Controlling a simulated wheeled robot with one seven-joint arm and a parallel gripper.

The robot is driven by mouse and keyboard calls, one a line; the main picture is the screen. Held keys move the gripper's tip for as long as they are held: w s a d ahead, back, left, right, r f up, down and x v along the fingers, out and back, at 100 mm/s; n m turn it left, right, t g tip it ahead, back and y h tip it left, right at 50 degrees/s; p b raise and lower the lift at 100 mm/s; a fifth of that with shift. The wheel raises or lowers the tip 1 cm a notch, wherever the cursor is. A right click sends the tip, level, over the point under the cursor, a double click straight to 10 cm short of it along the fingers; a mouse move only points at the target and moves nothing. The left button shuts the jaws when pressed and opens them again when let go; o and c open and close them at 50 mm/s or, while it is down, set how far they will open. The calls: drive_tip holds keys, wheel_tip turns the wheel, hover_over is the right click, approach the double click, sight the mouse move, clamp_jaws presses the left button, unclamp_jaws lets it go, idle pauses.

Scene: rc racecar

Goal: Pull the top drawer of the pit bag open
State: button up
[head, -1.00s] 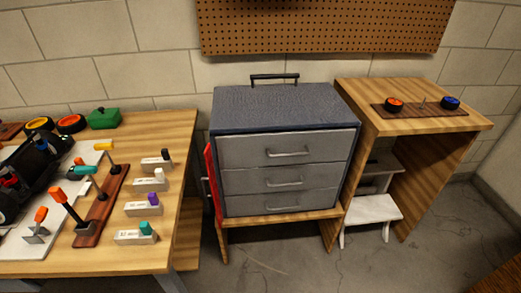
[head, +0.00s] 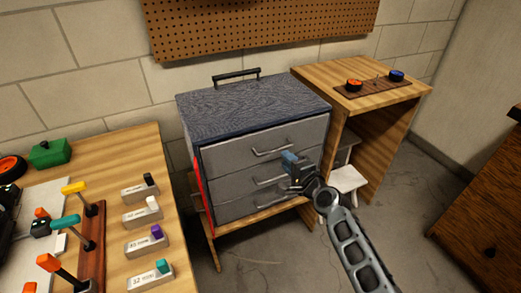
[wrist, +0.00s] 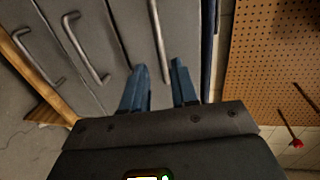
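The pit bag (head: 250,105) is a grey chest with a blue-black top and three drawers, standing on a low wooden stand. Its top drawer (head: 225,152) looks shut, and the bar handle (head: 272,152) shows on its front. My gripper (head: 288,158) is in front of the chest, just right of and slightly below that handle. In the wrist view, my gripper (wrist: 158,65) has its two blue fingers apart. The top drawer's handle (wrist: 157,35) runs into the gap between them in the picture. I cannot tell whether the fingers reach around it.
A wooden bench (head: 118,150) with labelled blocks (head: 140,192) and a lever rack stands left. A wooden side table (head: 375,70) with a white step stool (head: 347,178) under it is right of the chest. A dark cabinet (head: 490,190) stands at far right. Floor before the chest is open.

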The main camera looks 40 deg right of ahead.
sight(276, 150)
drive_tip(key=shift+b+x, duration=0.75)
drive_tip(key=shift+x, duration=3.15)
drive_tip(key=shift+c, duration=0.2)
clamp_jaws()
